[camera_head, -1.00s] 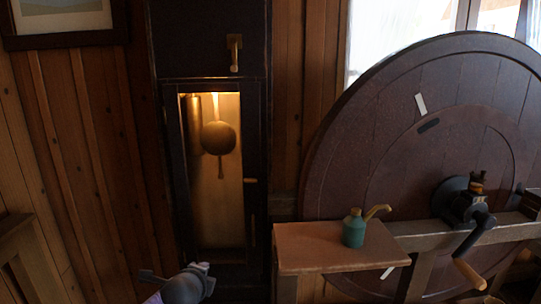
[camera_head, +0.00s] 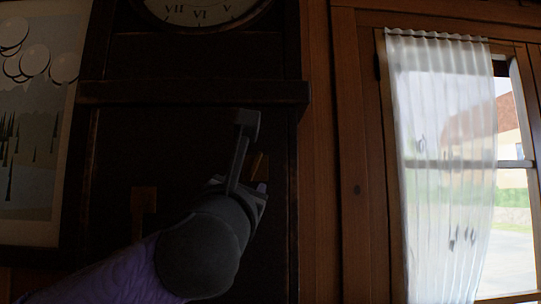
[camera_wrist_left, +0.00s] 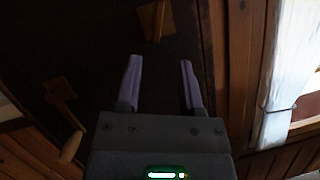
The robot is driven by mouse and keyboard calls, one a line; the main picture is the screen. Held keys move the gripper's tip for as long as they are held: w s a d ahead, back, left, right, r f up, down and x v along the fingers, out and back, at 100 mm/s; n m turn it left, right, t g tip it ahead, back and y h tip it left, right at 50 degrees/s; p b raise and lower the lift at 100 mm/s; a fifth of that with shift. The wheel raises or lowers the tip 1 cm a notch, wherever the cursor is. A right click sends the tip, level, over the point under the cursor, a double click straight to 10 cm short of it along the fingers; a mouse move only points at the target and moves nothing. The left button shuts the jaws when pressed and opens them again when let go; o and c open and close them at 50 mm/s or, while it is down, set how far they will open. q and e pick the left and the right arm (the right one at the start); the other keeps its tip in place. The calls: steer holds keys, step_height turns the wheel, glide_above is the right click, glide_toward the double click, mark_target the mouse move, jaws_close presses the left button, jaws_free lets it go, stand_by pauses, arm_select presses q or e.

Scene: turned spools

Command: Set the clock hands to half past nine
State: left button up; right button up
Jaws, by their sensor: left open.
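The clock dial (camera_head: 200,12) shows only its lower edge at the top of the head view, with dark Roman numerals around VI. The clock hands are out of view. My left gripper (camera_head: 250,150) is raised in front of the dark clock case (camera_head: 110,150), below the dial. In the left wrist view my left gripper (camera_wrist_left: 160,65) has its two pale fingers apart with nothing between them. A brass fitting (camera_wrist_left: 155,20) on a dark surface lies beyond the fingertips. My right gripper is not in view.
A dark ledge (camera_head: 190,92) crosses the case just above my left gripper. A framed picture (camera_head: 35,130) hangs at left. A curtained window (camera_head: 440,170) is at right. A rounded wooden piece (camera_wrist_left: 70,147) shows at lower left of the wrist view.

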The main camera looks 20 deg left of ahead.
mark_target(255, 166)
arm_select(q)
steer(key=shift+w+a+r+p, duration=0.1)
steer(key=shift+w+r+p, duration=0.25)
steer(key=shift+r+p, duration=0.3)
steer(key=shift+w+r+p, duration=0.3)
steer(key=shift+r+p, duration=0.2)
steer(key=shift+r, duration=0.1)
steer(key=p+x, duration=0.1)
steer(key=x, duration=0.1)
steer(key=p+x, duration=0.1)
steer(key=x, duration=0.1)
steer(key=p+x, duration=0.1)
steer(key=x, duration=0.1)
steer(key=shift+w+a+f+p, duration=0.1)
steer(key=shift+w+a+p, duration=0.05)
steer(key=shift+w+p, duration=0.3)
steer(key=shift+w, duration=0.1)
steer(key=shift+a, duration=0.1)
steer(key=shift+c, duration=0.9)
jaws_close()
